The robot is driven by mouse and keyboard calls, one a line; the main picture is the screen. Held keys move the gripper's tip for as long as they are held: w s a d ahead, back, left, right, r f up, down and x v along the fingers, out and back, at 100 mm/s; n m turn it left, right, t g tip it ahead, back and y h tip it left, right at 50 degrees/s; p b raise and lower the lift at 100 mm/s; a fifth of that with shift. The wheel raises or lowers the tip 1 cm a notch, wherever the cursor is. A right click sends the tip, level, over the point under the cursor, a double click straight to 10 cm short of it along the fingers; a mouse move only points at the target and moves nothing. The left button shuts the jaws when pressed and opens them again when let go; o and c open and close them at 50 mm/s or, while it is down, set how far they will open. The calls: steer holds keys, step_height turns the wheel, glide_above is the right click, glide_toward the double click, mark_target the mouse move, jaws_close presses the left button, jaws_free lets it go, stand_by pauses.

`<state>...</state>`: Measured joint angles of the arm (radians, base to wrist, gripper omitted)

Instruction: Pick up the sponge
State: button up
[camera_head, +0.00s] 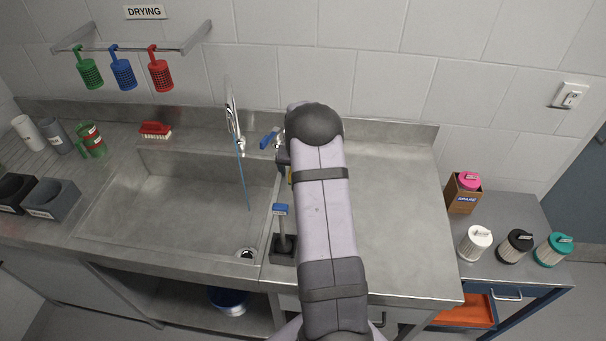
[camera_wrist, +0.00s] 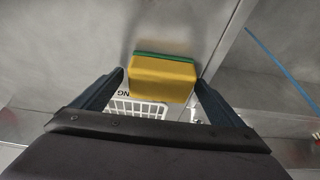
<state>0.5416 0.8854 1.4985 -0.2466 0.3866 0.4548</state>
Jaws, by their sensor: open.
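The sponge (camera_wrist: 163,78) is a yellow block with a green layer along its upper edge in the wrist view. My gripper (camera_wrist: 160,77) is open, with one dark finger on each side of the sponge. The sponge shows between the fingertips; I cannot tell whether either finger touches it. In the head view my own arm covers the place and hides the gripper. A small yellow patch shows at the arm's left edge there, but I cannot tell whether it is the sponge.
A white slotted rack (camera_wrist: 135,107) shows just below the sponge. The sink basin (camera_head: 180,205) and tap (camera_head: 234,125) lie left of my arm. A black holder with a blue-topped tool (camera_head: 281,225) stands beside it. The counter right of my arm (camera_head: 395,220) is clear.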

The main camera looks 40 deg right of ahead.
steer(key=c, duration=1.1)
steer(key=shift+r, duration=0.1)
steer(key=shift+c, duration=0.2)
step_height(320, 180, up, 10)
steer(key=b, duration=0.3)
